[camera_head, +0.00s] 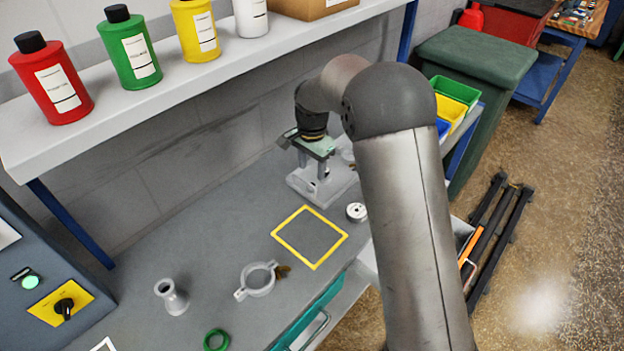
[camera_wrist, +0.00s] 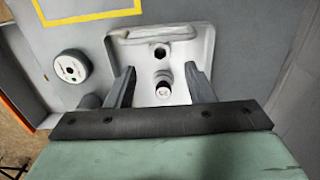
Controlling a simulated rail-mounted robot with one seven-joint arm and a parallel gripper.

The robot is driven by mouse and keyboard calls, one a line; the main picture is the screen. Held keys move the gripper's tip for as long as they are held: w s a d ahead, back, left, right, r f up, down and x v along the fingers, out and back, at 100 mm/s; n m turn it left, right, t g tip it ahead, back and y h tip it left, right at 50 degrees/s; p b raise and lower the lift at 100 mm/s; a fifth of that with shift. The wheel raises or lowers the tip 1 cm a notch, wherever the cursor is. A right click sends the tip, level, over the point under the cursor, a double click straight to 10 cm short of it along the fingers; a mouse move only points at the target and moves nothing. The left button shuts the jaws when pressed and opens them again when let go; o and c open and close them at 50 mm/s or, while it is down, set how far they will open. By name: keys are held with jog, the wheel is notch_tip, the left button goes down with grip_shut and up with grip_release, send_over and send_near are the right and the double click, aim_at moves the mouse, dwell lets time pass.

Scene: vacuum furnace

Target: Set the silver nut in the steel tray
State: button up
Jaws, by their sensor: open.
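The steel tray (camera_wrist: 205,45) is a pale grey, shallow, rimmed tray under my gripper in the wrist view; it also shows on the bench in the head view (camera_head: 300,187). My gripper (camera_wrist: 161,72) is open, its two fingers pointing down over the tray with a gap between them. A small hexagonal piece with a dark middle (camera_wrist: 161,52), which looks like the silver nut, shows inside the tray outline just beyond the fingertips. A small silver cylindrical piece (camera_wrist: 163,85) shows between the fingers, apart from both. In the head view my gripper (camera_head: 312,170) partly hides the tray's contents.
A round white-faced part (camera_head: 356,212) lies beside the tray. A yellow-outlined square (camera_head: 310,237) on the bench is empty. A grey ring clamp (camera_head: 257,280), a flanged tube (camera_head: 171,297) and a green ring (camera_head: 216,340) lie nearer. A bottle shelf (camera_head: 200,75) overhangs the bench.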

jog(key=s+d+r+n, duration=0.2)
jog(key=s+d+r, duration=0.45)
jog(key=r, duration=0.35)
jog(key=s+d+n, duration=0.3)
jog(key=s+d, duration=0.2)
jog(key=s, duration=0.8)
jog(key=s+d+f+n, duration=0.1)
jog(key=s+d+n, duration=0.2)
jog(key=s, duration=1.1)
jog(key=shift+d+f+t+b, duration=0.3)
jog(key=shift+d, duration=0.95)
